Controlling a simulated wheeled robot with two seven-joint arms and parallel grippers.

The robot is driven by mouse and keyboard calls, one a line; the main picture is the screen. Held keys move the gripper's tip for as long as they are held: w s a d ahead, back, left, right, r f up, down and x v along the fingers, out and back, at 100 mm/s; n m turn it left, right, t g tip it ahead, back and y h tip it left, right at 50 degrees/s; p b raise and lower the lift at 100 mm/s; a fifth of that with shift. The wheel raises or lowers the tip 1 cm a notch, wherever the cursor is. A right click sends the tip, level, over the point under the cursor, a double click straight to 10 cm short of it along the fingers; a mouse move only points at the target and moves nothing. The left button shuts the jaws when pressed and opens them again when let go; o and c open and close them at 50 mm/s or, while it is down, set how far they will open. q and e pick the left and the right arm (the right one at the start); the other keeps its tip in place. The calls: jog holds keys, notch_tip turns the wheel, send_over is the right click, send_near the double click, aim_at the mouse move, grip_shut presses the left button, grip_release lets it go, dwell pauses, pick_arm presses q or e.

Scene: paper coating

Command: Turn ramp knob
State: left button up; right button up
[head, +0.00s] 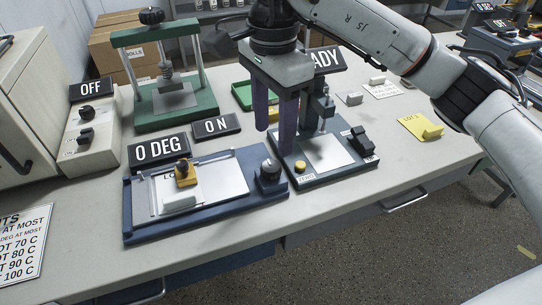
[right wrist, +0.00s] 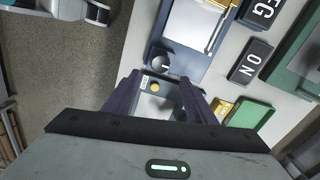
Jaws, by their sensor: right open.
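A dark round knob (head: 269,170) stands at the right end of the blue coating bench (head: 222,210), which carries a pale plate. The same knob shows in the right wrist view (right wrist: 188,62), ahead of the finger tips. A "0 DEG" sign (head: 159,149) stands behind the bench. My right gripper (head: 274,140) points down with its purple fingers apart and nothing between them. It is above and behind the knob, in front of the "READY" device, and appears clear of the knob. In the right wrist view my right gripper (right wrist: 160,88) shows both fingers spread. My left gripper is out of view.
A device with a yellow button (head: 300,166) stands close right of the knob. An "ON" sign (head: 216,126) and a green press (head: 174,106) stand behind. A yellow-and-black piece (head: 185,173) and white block (head: 179,202) rest on the bench.

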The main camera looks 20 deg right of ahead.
aim_at(272, 165)
notch_tip(272, 165, down, 8)
jog(key=shift+a+f, duration=0.1)
dwell(0.4)
jog(key=c, duration=1)
